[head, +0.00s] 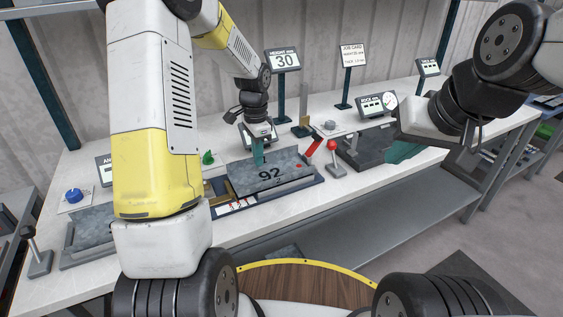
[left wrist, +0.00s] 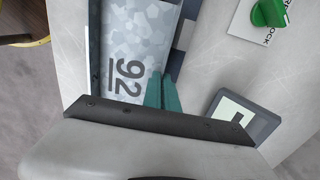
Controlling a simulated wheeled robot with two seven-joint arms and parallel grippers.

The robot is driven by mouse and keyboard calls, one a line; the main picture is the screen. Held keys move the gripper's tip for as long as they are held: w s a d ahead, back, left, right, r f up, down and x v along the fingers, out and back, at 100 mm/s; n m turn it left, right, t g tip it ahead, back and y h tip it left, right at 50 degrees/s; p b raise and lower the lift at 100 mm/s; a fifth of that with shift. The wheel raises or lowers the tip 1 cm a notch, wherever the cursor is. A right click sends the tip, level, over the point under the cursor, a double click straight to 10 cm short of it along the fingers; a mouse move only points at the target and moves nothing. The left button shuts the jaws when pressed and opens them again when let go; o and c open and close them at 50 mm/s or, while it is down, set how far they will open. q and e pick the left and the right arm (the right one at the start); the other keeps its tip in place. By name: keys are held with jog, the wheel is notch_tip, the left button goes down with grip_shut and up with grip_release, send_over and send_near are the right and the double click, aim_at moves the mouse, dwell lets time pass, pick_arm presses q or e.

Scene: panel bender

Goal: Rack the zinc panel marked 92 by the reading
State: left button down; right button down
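My left gripper (head: 258,160) points down at the panel's far edge. Its teal fingers (left wrist: 162,92) are close together, with the panel's edge between them. A display labelled height (head: 284,60) reads 30.
A red-handled lever (head: 313,148) and a red-knobbed lever (head: 332,145) stand right of the panel. A card on a post (head: 352,55) stands behind. A blue knob (head: 74,195) and grey tray (head: 85,232) are at left. A green knob (left wrist: 268,12) is near the panel.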

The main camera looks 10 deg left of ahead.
pick_arm(q)
jog(key=shift+r, duration=3.15)
